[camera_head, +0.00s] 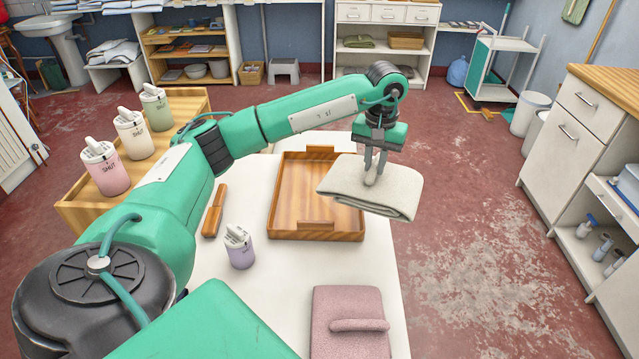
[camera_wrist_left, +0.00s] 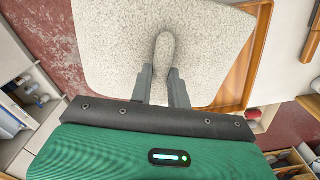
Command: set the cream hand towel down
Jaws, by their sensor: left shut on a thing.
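The cream hand towel (camera_head: 390,194) is folded flat and hangs in the air in my left gripper (camera_head: 374,172), above the right part of the wooden tray and reaching out past the table's right edge. The left fingers are shut on a raised roll on top of the towel. In the left wrist view the cream hand towel (camera_wrist_left: 110,45) fills the upper middle, with the left gripper (camera_wrist_left: 163,80) closed around its roll. The right gripper is not in view.
The wooden tray (camera_head: 285,195) stands on the white table (camera_head: 270,290). Several canisters stand on a wooden stand (camera_head: 80,218) at left. The table's front middle is clear.

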